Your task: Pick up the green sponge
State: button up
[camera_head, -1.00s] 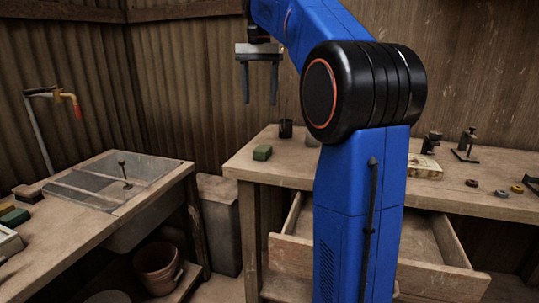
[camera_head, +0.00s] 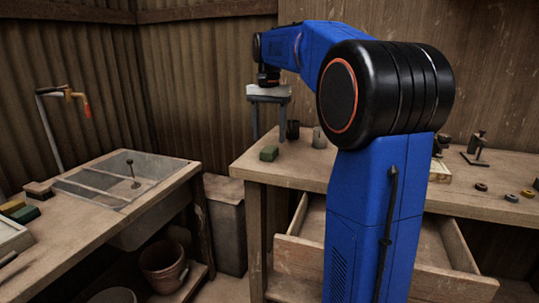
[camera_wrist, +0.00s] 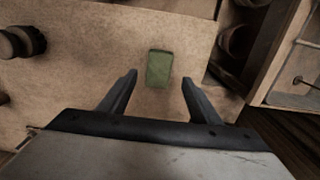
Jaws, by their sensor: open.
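A green sponge (camera_head: 269,153) lies on the left end of the wooden workbench. In the wrist view the green sponge (camera_wrist: 159,67) lies just beyond and between the fingertips, apart from them.
A dark cup (camera_head: 292,130) and a grey cylinder (camera_head: 319,138) stand close to the sponge on the workbench (camera_head: 300,165). An open drawer (camera_head: 380,262) juts out below. A sink (camera_head: 125,180) is at left, with a yellowish block (camera_head: 12,207) nearby.

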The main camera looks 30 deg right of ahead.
aim_at(269, 149)
jog(key=shift+s+f, duration=0.15)
jog(key=shift+f, duration=2.5)
jog(key=c, duration=1.1)
